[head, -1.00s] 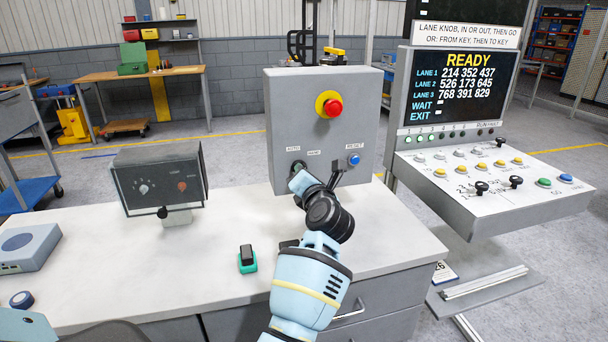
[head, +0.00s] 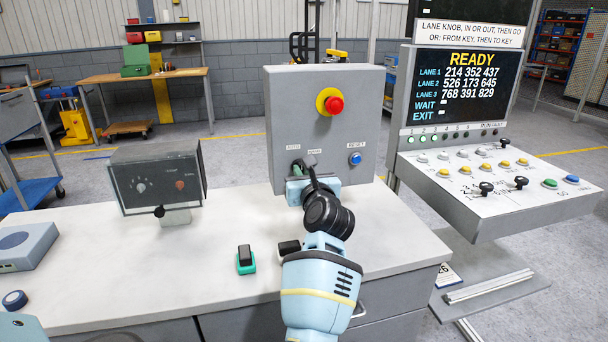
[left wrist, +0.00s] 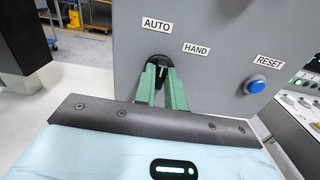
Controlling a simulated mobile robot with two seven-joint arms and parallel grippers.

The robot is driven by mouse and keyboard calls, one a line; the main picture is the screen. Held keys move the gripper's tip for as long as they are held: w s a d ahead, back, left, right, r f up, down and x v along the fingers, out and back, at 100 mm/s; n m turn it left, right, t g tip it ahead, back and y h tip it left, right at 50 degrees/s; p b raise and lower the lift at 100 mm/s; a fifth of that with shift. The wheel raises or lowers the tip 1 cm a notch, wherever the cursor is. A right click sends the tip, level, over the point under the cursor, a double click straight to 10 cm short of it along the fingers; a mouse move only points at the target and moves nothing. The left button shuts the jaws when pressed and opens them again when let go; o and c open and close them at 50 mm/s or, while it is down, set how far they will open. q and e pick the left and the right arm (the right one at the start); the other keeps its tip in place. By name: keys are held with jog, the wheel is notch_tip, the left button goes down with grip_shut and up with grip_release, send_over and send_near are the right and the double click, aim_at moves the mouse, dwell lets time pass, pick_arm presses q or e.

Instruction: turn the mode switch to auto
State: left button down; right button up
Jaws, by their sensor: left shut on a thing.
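The mode switch (left wrist: 160,61) is a black knob on the grey control box, below the AUTO label (left wrist: 157,25) and to the left of the HAND label (left wrist: 196,49) in the left wrist view. My left gripper (left wrist: 162,78) has its green fingers closed on the knob from both sides. In the head view my left gripper (head: 298,169) reaches the lower left of the grey box (head: 352,115), and its fingers and body mostly cover the switch. I cannot tell which label the knob points to. My right gripper is not in view.
A blue RESET button (head: 355,158) sits right of the switch, and a red emergency button (head: 335,104) above. A dark meter box (head: 157,178) and a black and green rocker piece (head: 246,259) are on the white bench. A button console (head: 490,180) stands at right.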

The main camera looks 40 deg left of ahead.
pick_arm(q)
jog(key=shift+n, duration=0.3)
jog(key=c, duration=1.5)
grip_release()
jog(key=shift+o, duration=0.2)
